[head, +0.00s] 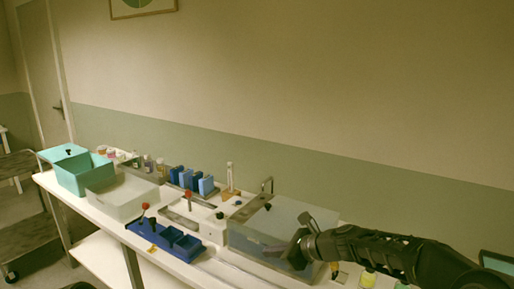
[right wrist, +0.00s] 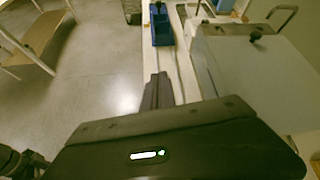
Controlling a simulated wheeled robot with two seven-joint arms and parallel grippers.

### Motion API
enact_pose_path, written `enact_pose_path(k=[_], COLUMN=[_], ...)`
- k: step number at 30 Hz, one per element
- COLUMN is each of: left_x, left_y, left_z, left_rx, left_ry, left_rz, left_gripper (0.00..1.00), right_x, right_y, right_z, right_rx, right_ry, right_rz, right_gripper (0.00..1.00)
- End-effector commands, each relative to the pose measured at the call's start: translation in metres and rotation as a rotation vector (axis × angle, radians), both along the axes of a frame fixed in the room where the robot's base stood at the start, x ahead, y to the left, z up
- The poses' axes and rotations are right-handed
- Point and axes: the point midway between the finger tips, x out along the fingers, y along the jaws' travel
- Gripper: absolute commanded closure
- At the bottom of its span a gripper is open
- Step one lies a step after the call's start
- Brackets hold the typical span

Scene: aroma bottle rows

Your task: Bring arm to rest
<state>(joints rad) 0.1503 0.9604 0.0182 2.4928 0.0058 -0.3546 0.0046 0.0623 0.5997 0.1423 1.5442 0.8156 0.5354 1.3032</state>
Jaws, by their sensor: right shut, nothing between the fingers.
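My right arm comes in from the lower right in the head view. My right gripper (head: 272,250) is at its end, in front of a grey translucent box at the right part of the table. Its fingers are shut with nothing between them. In the right wrist view the shut fingers (right wrist: 157,92) point along the table's front edge, beside the pale box top (right wrist: 250,65).
A long white table (head: 105,222) stands along the wall. On it are a teal bin (head: 80,178), a pale bin (head: 122,198), a blue tray (head: 160,236), blue blocks (head: 190,180) and several small bottles. Open floor (right wrist: 85,80) lies left of the table edge in the wrist view.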

Motion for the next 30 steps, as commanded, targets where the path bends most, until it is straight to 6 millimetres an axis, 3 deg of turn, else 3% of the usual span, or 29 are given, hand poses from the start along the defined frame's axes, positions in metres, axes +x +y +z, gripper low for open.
enact_pose_path(k=[5, 8, 12, 14, 18, 21, 24, 27, 30], left_x=[0.000, 0.000, 0.000, 0.000, 0.000, 0.000, 0.000, 0.000, 0.000], left_y=[0.000, 0.000, 0.000, 0.000, 0.000, 0.000, 0.000, 0.000, 0.000], left_z=[0.000, 0.000, 0.000, 0.000, 0.000, 0.000, 0.000, 0.000, 0.000], left_rx=[0.000, 0.000, 0.000, 0.000, 0.000, 0.000, 0.000, 0.000, 0.000], left_ry=[-0.001, -0.001, -0.001, 0.000, -0.001, -0.001, 0.000, 0.000, 0.000], left_rz=[0.000, 0.000, 0.000, 0.000, 0.000, 0.000, 0.000, 0.000, 0.000], left_gripper=[0.52, 0.52, 0.52, 0.52, 0.52, 0.52, 0.52, 0.52, 0.52], right_x=[-0.026, -0.052, -0.110, -0.140, -0.226, -0.295, -0.353, -0.391, -0.410], right_y=[-0.006, -0.011, -0.023, -0.027, -0.037, -0.040, -0.039, -0.035, -0.034], right_z=[-0.076, -0.130, -0.215, -0.248, -0.315, -0.348, -0.364, -0.368, -0.369], right_rx=[-0.173, -0.307, -0.526, -0.613, -0.788, -0.866, -0.895, -0.897, -0.894], right_ry=[-0.010, -0.027, -0.070, -0.099, -0.200, -0.312, -0.437, -0.542, -0.603], right_rz=[0.081, 0.169, 0.370, 0.478, 0.799, 1.058, 1.276, 1.419, 1.489], right_gripper=[1.00, 1.00, 1.00, 1.00, 1.00, 1.00, 1.00, 1.00, 1.00])
